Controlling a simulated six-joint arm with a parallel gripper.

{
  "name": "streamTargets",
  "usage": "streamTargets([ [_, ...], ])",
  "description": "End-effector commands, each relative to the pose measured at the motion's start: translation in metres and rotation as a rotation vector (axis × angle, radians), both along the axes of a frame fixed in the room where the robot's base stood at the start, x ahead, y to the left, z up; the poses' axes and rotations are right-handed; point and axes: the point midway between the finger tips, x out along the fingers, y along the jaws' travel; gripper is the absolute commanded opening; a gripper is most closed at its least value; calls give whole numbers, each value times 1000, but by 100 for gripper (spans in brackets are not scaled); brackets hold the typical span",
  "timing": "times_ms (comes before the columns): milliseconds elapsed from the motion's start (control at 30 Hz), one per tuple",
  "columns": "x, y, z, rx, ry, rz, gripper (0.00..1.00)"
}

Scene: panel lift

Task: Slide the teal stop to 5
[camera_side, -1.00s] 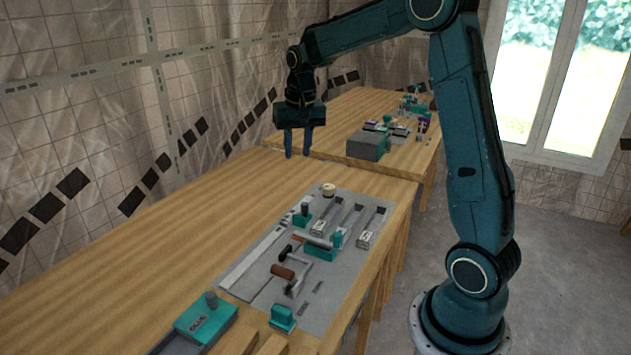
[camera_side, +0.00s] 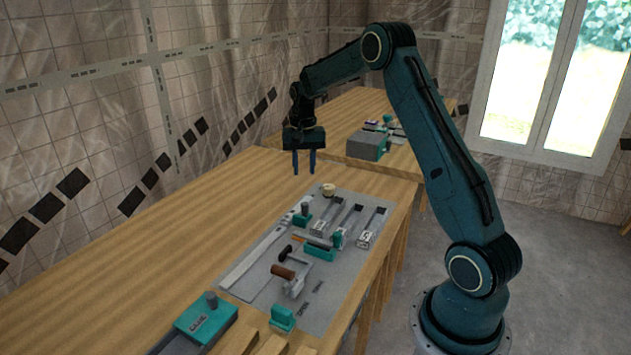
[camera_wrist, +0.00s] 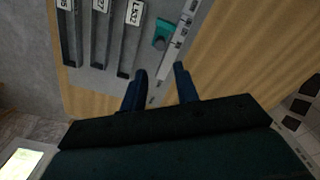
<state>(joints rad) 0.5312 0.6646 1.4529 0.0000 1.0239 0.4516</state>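The teal stop (camera_side: 302,220) has a dark upright knob and sits on a pale marked scale strip (camera_side: 246,262) along the left edge of the grey panel, near the strip's far end. In the wrist view the stop (camera_wrist: 161,42) lies beside the scale (camera_wrist: 180,52); its numbers are too small to read. My gripper (camera_side: 304,173) is open and empty, fingers pointing down, in the air above the panel's far end. In the wrist view its fingers (camera_wrist: 160,72) are apart, with the stop beyond their tips.
Labelled slotted channels (camera_side: 374,224) lie to the right of the stop. A teal block (camera_side: 320,253) and a brown-handled lever (camera_side: 283,272) stand nearer. A larger teal box (camera_side: 205,322) is at the front. The wooden table left of the panel is clear.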

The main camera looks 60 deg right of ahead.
Motion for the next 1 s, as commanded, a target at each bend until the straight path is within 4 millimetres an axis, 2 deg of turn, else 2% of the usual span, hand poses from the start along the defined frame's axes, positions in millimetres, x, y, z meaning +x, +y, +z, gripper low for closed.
streamTargets([
  [267,-1,1,-25,1,3,1,31],
  [800,-1,1,-106,2,4,1,31],
  [1000,0,1,-126,0,1,1,31],
])
